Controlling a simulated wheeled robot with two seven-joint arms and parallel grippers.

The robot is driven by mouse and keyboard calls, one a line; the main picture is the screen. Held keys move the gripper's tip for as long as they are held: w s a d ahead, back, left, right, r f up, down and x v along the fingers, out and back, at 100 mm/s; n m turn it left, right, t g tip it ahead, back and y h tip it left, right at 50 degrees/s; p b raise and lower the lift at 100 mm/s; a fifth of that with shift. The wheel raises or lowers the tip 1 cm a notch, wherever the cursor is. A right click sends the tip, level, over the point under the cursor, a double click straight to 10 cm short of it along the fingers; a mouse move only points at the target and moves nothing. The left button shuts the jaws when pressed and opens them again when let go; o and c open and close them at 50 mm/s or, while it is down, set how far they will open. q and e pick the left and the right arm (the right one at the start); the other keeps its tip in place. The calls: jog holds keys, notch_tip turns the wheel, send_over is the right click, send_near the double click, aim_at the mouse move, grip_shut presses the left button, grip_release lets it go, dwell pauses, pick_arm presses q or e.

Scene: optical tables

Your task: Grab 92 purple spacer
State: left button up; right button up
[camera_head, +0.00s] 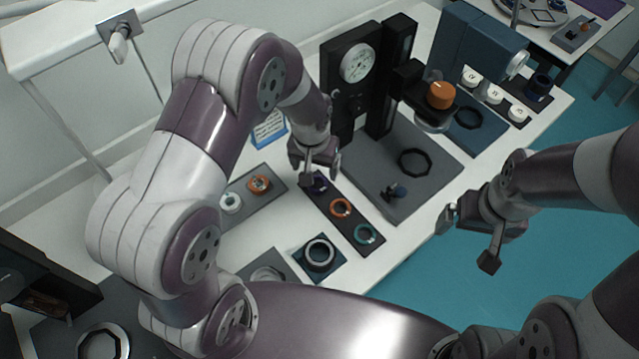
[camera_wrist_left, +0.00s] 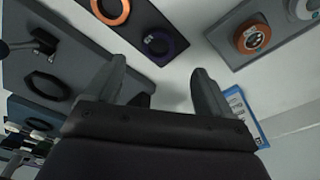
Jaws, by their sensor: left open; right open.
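The purple spacer (camera_head: 320,186) is a dark purple ring at the far end of a dark tray (camera_head: 352,221), in line with an orange ring (camera_head: 340,208) and a teal ring (camera_head: 365,234). In the left wrist view the purple spacer (camera_wrist_left: 158,43) lies beyond my fingertips, nearly between them in the picture. My left gripper (camera_head: 321,173) is open and empty, close over the purple spacer and partly hiding it in the head view. Its fingers also show in the wrist view (camera_wrist_left: 160,70). My right gripper (camera_head: 468,240) is open and empty, off the table's right edge.
A dark ring (camera_head: 319,253) sits in front.

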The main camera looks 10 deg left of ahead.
aim_at(318, 184)
pick_arm(q)
jog(key=f, duration=0.2)
jog(key=f+p, duration=0.1)
jog(key=f, duration=0.4)
jog(key=shift+w+d+f, duration=0.1)
jog(key=shift+w+d, duration=0.05)
jog(key=shift+w, duration=0.25)
jog(key=c, duration=1.1)
